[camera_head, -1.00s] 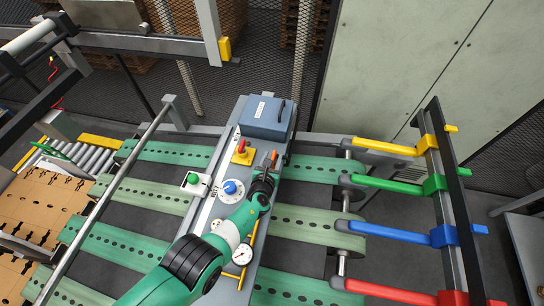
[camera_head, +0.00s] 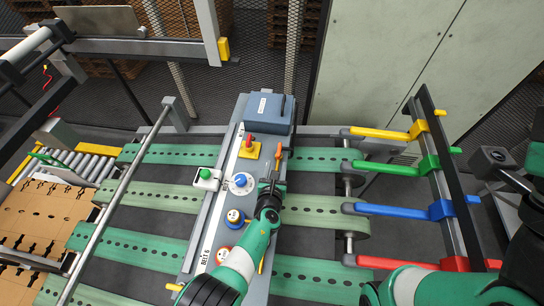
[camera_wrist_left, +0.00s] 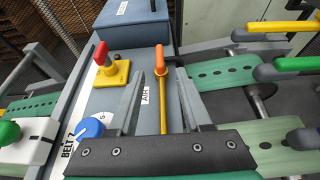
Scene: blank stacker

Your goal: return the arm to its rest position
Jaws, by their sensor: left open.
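My left arm, green, white and black, comes up from the bottom of the head view. Its gripper (camera_head: 271,180) is over the right part of the grey control panel (camera_head: 209,225). In the left wrist view its two grey fingers (camera_wrist_left: 157,92) are spread apart. A yellow rod with an orange tip (camera_wrist_left: 160,60) shows between them, and I see no grip on it. The orange tip also shows in the head view (camera_head: 278,155). My right arm (camera_head: 425,285) shows at the lower right; its gripper fingers are not visible.
The panel carries a red switch on a yellow plate (camera_head: 249,149), a green button (camera_head: 205,175), a blue knob (camera_head: 240,181) and a blue-grey box (camera_head: 267,113). Green belts (camera_head: 160,196) run on both sides. Yellow, green, blue and red levers (camera_head: 400,211) stand at the right.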

